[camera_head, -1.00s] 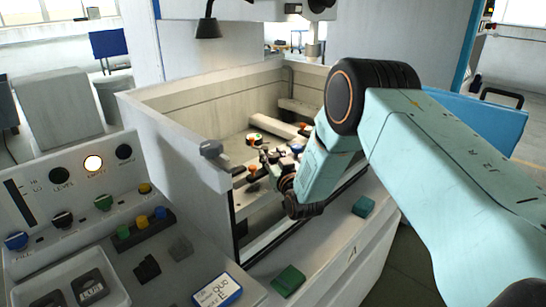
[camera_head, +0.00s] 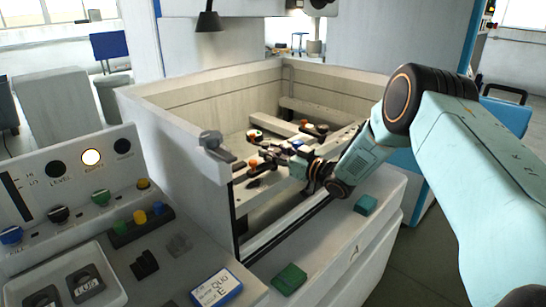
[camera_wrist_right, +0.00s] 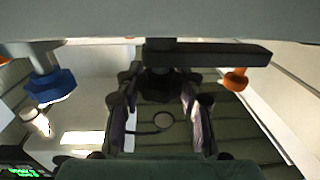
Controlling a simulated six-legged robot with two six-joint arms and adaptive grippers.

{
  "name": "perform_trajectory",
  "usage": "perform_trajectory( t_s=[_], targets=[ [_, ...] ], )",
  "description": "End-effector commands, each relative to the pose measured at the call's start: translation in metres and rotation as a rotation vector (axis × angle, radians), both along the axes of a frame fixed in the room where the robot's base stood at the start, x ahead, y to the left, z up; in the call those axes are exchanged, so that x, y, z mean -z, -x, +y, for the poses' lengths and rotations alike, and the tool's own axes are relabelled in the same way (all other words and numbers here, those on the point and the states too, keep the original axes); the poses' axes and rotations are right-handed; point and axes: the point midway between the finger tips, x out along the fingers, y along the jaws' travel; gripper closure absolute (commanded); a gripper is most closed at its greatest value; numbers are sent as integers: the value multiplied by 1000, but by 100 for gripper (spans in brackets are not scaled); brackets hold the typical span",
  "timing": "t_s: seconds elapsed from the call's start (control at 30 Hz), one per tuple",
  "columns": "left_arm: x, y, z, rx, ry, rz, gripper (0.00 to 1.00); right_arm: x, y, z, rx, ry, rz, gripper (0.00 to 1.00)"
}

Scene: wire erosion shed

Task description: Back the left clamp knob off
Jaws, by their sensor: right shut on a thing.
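My right gripper (camera_head: 270,156) reaches from the right over the front wall into the machine's tank, its fingers at the left clamp. In the right wrist view my right gripper (camera_wrist_right: 162,112) has one dark finger on each side of a dark part under a dark clamp bar (camera_wrist_right: 225,52). It is shut on the left clamp knob, which the fingers mostly hide. An orange knob (camera_wrist_right: 236,80) and a blue knob (camera_wrist_right: 50,87) stand clear on either side in the wrist view. An orange part (camera_head: 253,163) shows near the fingers in the head view. My left gripper is not in view.
The tank wall (camera_head: 206,158) surrounds the work area. Another orange-topped clamp (camera_head: 308,125) stands farther back. A control panel (camera_head: 75,200) with buttons is at the left. Green blocks (camera_head: 289,278) and a blue-and-white box (camera_head: 216,288) lie on the front ledges.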

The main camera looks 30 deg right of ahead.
Motion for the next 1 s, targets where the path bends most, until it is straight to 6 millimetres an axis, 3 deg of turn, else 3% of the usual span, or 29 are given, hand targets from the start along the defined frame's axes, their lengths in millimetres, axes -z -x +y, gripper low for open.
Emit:
perform_trajectory(
  t_s=[0.5,1.0],
  targets=[
    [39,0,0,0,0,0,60,0,-1,-1,-325,0,-7,94],
    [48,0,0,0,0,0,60,-3,0,-1,-411,-3,-6,94]
  ],
)
